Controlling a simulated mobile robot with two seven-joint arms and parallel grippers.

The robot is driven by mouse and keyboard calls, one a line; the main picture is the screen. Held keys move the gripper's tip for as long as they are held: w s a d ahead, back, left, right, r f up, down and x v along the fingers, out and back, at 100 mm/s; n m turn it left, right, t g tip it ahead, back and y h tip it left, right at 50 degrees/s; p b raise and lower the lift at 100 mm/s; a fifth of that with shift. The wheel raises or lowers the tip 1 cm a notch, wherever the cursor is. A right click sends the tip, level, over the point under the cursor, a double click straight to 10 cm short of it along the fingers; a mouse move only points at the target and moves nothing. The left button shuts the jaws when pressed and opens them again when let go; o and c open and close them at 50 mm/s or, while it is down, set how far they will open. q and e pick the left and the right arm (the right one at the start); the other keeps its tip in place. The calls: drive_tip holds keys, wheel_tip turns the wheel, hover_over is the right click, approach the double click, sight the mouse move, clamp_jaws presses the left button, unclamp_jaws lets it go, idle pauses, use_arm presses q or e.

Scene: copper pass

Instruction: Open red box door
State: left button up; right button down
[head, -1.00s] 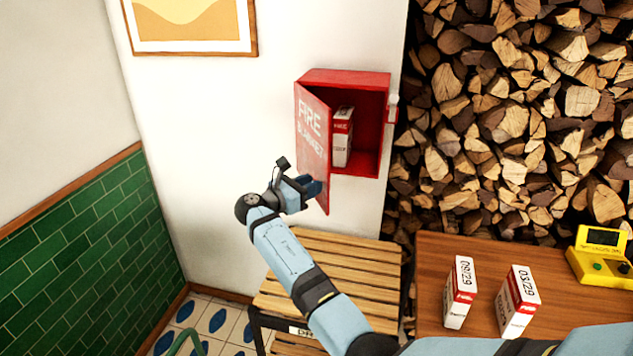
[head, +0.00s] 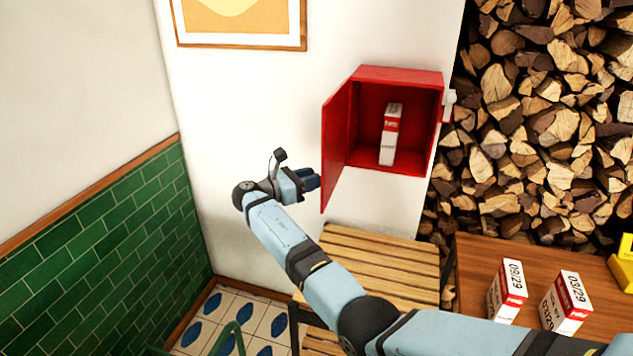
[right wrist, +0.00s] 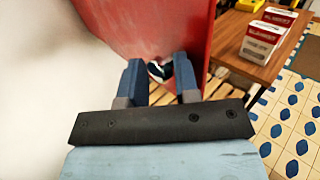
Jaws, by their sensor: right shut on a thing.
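The red box (head: 402,76) hangs on the white wall in the head view. Its door (head: 336,150) is hinged on the left and stands wide open, swung out toward me. Inside stands a white and red carton (head: 390,138). My right gripper (head: 316,179) is at the outer side of the door, low down. In the right wrist view the red door (right wrist: 165,30) fills the space beyond the fingers, with a small dark and white part between them. My right gripper (right wrist: 158,75) is shut on the door; the exact contact is hard to see. My left gripper is out of view.
A slatted wooden bench (head: 385,257) stands below the box. A brown table (head: 475,262) at right holds two white and red cartons (head: 508,284) and a yellow device (head: 622,272). Stacked firewood (head: 540,110) fills the right. Green tiles (head: 95,240) cover the left wall.

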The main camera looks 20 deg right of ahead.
drive_tip(key=shift+w+d+r, duration=0.4)
drive_tip(key=shift+r, duration=0.1)
drive_tip(key=c, duration=1.1)
unclamp_jaws()
drive_tip(key=shift+o, duration=1.1)
drive_tip(key=shift+w+d+f+g, duration=0.1)
drive_tip(key=shift+d+g, duration=0.2)
drive_tip(key=shift+d+f, duration=0.1)
drive_tip(key=shift+a, duration=0.2)
drive_tip(key=shift+a+f, duration=0.1)
